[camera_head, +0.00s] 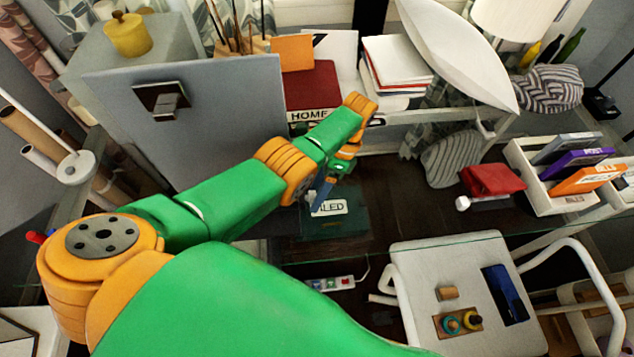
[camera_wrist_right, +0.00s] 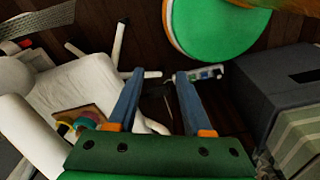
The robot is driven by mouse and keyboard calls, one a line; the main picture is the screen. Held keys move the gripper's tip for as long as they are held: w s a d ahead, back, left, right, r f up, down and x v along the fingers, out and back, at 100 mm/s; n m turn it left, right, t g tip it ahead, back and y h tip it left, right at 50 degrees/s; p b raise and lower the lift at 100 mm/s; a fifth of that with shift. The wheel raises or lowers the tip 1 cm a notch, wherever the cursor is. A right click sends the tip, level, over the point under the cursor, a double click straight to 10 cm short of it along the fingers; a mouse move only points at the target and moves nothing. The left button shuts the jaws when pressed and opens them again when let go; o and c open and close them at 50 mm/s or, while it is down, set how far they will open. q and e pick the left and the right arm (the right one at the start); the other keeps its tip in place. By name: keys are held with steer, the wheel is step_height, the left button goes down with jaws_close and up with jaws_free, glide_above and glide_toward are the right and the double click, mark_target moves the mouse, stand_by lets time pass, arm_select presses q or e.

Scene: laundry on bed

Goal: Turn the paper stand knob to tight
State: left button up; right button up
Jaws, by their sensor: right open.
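No knob marked tight can be made out for certain. A stand with a white disc (camera_head: 76,167) and paper rolls (camera_head: 38,163) is at the far left in the head view. My left arm reaches across from the left. My left gripper (camera_head: 322,190), with blue fingers, is small and partly hidden beside a dark green labelled box (camera_head: 335,225), far right of the stand; its opening is unclear. My right gripper (camera_wrist_right: 160,74) shows in the right wrist view, its blue fingers apart and nothing between them. It is out of sight in the head view.
A grey panel (camera_head: 235,115) with a dark handle (camera_head: 163,100) stands behind my left arm. A white chair (camera_head: 458,260) holds a dark blue item (camera_head: 505,292) and ringed wooden block (camera_head: 458,322). A power strip (camera_head: 330,283) lies low, also visible in the right wrist view (camera_wrist_right: 200,74).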

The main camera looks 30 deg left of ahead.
stand_by(0.3)
arm_select(q)
steer(key=b+v, duration=0.2)
steer(key=v, duration=0.2)
steer(key=shift+w+d+r, duration=0.1)
steer(key=shift+w+r, duration=0.1)
steer(key=shift+w, duration=0.05)
steer(key=b+v, duration=0.2)
steer(key=b, duration=0.1)
steer(key=shift+r, duration=0.3)
